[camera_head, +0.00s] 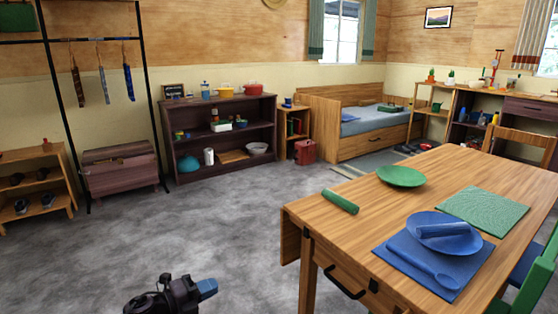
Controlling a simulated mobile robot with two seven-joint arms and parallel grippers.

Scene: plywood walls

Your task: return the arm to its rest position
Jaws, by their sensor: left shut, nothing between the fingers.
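My left gripper (207,289) shows at the bottom edge of the head view, left of the table. It is dark with blue fingertips, which are shut with nothing between them. It is over the grey floor and apart from the table and the furniture. The rest of my left arm is below the picture. My right gripper is not in view.
A wooden table (340,236) stands at the right, bearing a green plate (402,176), a green roll (340,201) and a blue plate (425,231). A dark shelf (220,139) and a chest (120,175) line the back wall. The grey floor (200,225) between is clear.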

